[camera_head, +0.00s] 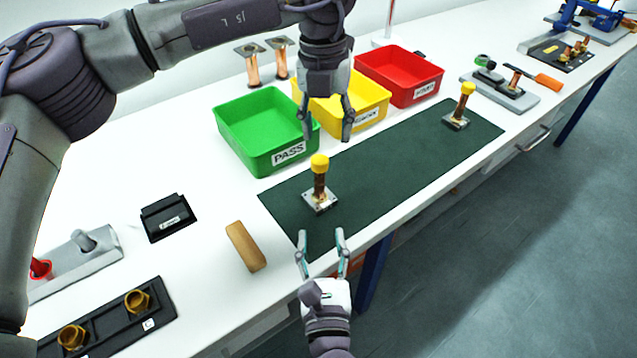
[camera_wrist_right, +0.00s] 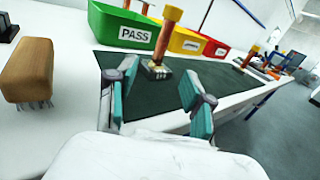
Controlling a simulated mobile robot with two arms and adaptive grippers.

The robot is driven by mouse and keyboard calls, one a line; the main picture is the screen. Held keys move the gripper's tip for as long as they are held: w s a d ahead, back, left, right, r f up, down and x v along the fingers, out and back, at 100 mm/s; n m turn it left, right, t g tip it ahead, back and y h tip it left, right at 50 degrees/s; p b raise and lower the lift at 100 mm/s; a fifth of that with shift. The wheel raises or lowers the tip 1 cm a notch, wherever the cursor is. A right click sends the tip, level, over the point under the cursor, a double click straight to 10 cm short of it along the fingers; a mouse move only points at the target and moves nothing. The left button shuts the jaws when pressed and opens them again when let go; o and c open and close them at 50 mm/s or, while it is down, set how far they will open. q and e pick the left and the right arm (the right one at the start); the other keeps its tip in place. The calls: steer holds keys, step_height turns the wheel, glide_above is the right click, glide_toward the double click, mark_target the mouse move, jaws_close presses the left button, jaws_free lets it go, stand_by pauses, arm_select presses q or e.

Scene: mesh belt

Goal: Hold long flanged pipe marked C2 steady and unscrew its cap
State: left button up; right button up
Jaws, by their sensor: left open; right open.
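A flanged pipe (camera_head: 319,188) stands upright on the dark green mat (camera_head: 385,180), with a copper-brown body, a square metal flange at its foot and a yellow cap (camera_head: 319,162) on top. It also shows in the right wrist view (camera_wrist_right: 162,45), where the marking on its base is too small to read surely. A similar capped pipe (camera_head: 460,107) stands at the mat's far right end; its marking is unreadable. My left gripper (camera_head: 329,130) is open and empty, pointing down above and behind the near pipe. My right gripper (camera_head: 322,238) is open and empty in front of it, apart from it.
Green PASS (camera_head: 233,127), yellow (camera_head: 372,108) and red (camera_head: 410,83) bins stand behind the mat. A wooden brush (camera_head: 245,246) lies left of the mat, near a black block (camera_head: 168,217) and a black fixture (camera_head: 105,320). The mat between the two pipes is clear.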

mark_target(320, 190)
steer(key=shift+f+m, duration=0.15)
steer(key=shift+m, duration=0.15)
steer(key=shift+w, duration=0.25)
steer(key=w, duration=1.3)
steer(key=shift+w+a, duration=0.15)
steer(key=shift+a, duration=0.05)
jaws_close()
